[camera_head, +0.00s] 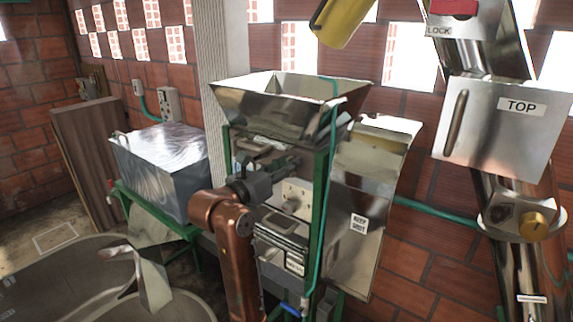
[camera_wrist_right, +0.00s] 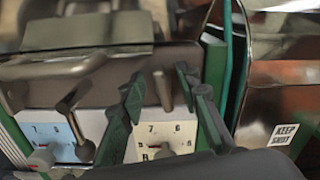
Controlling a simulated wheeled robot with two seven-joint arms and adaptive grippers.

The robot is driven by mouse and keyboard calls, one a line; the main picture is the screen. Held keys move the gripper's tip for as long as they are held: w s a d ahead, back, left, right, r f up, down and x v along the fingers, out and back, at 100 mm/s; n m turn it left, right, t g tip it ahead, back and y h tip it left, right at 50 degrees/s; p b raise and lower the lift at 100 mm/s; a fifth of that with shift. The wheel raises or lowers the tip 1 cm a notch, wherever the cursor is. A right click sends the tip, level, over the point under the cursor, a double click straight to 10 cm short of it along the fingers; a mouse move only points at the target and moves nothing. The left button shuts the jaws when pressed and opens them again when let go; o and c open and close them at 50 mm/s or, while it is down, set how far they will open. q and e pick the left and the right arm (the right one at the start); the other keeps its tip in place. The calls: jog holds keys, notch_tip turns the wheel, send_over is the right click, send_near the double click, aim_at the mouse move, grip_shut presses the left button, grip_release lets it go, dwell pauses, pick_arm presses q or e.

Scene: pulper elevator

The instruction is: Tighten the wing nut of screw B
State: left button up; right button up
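The steel pulper (camera_head: 290,105) with its green frame stands in the middle of the head view. My right gripper (camera_head: 277,168) is at its front, below the hopper. In the right wrist view my right gripper (camera_wrist_right: 165,90) has its two dark green fingers apart. A brownish metal peg (camera_wrist_right: 162,90) stands between them, with no clear contact. It seems to be a wing nut, above a cream dial plate (camera_wrist_right: 180,132) with numbers. A similar peg (camera_wrist_right: 76,108) stands to the left, by a pale blue dial plate (camera_wrist_right: 62,135). I cannot read for certain which is B. My left gripper is not in view.
A curved metal handle (camera_wrist_right: 60,68) crosses the pulper front above the pegs. Grey knobs (camera_wrist_right: 165,152) sit low on the dial plates. A green frame post (camera_head: 318,200) stands right of the gripper. A covered grey box (camera_head: 165,165) stands to the left.

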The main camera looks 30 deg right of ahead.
grip_shut()
jog(key=m+b, duration=0.2)
jog(key=shift+s+m, duration=0.15)
jog(key=shift+m, duration=0.15)
dwell(0.3)
jog(key=shift+o, duration=0.4)
grip_release()
jog(key=v, duration=1.2)
